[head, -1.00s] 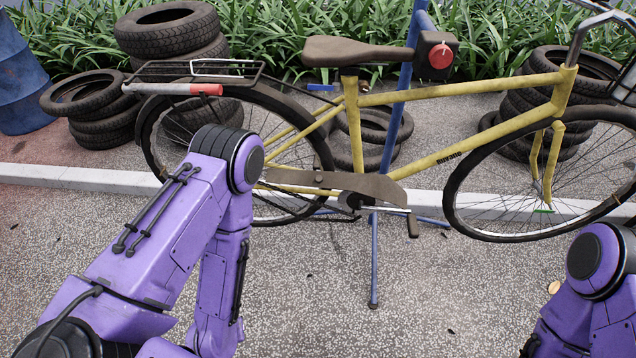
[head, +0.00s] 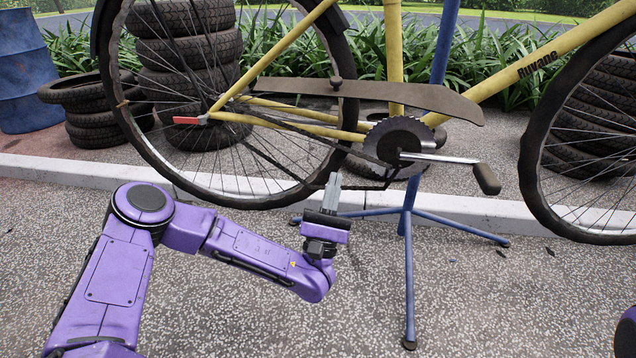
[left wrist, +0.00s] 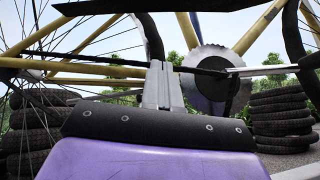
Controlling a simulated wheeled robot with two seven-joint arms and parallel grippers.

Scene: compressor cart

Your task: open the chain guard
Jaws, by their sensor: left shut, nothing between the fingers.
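The chain guard (head: 400,94) is a long flat brown plate on the yellow bicycle (head: 500,75), with a round knob towards its left half. It stands above the toothed chainring (head: 392,142), and the chainring and chain show uncovered below it. In the left wrist view the guard (left wrist: 190,5) crosses the top as a dark bar, above the chainring (left wrist: 218,75). My left gripper (head: 334,183) is shut and empty, pointing up just below the chain, left of the chainring. Its closed fingers (left wrist: 160,78) show in the wrist view. My right gripper is out of view.
The crank and pedal (head: 487,179) stick out right of the chainring. The blue stand (head: 408,255) has legs spread on the pavement. Spoked wheels (head: 220,205) flank the frame, and tyre stacks (head: 185,75) stand behind. The pavement in front is mostly open.

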